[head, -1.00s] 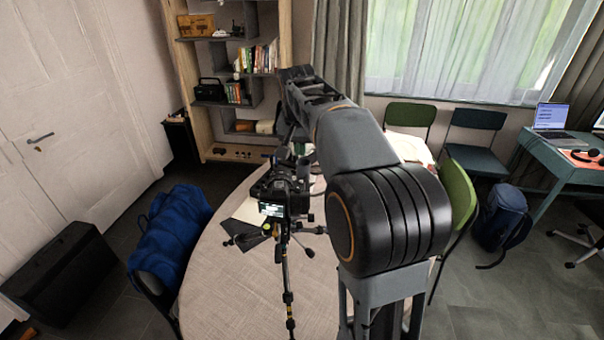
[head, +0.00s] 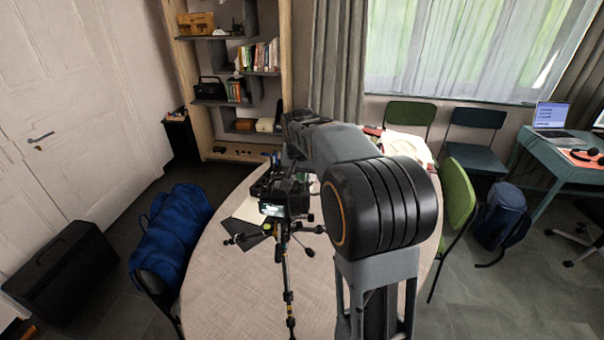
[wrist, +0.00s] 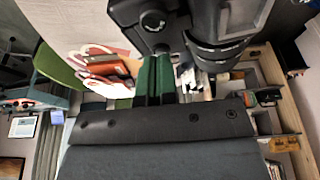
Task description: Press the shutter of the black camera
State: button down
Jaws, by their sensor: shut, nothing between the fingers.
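The black camera (head: 283,192) is mounted on a tripod (head: 286,270) at the table, its lit rear screen facing me in the head view. In the wrist view the camera (wrist: 235,22) fills the top, with its round lens barrel and a round dial on the body. My gripper (wrist: 154,58) is shut and empty, its dark green fingers side by side, their tips right at the edge of the camera body near the dial. I cannot tell whether they touch it. In the head view my arm and the camera hide the fingers.
The round table (head: 225,285) holds papers (head: 250,210) under the tripod and orange and white items, seen in the wrist view (wrist: 105,65). A blue bag (head: 170,235) sits on a chair at left. A green chair (head: 458,195) stands at right. A shelf (head: 197,75) stands behind.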

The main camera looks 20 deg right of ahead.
jog(key=shift+f+b, duration=0.55)
jog(key=shift+f, duration=0.05)
jog(key=shift+s+f, duration=0.2)
jog(key=shift+f, duration=0.2)
jog(key=r+p, duration=0.3)
jog(key=r, duration=0.2)
jog(key=shift+w+r, duration=0.1)
jog(key=shift+w, duration=0.1)
jog(key=b+v, duration=0.1)
jog(key=v, duration=0.9)
jog(key=shift+d, duration=0.15)
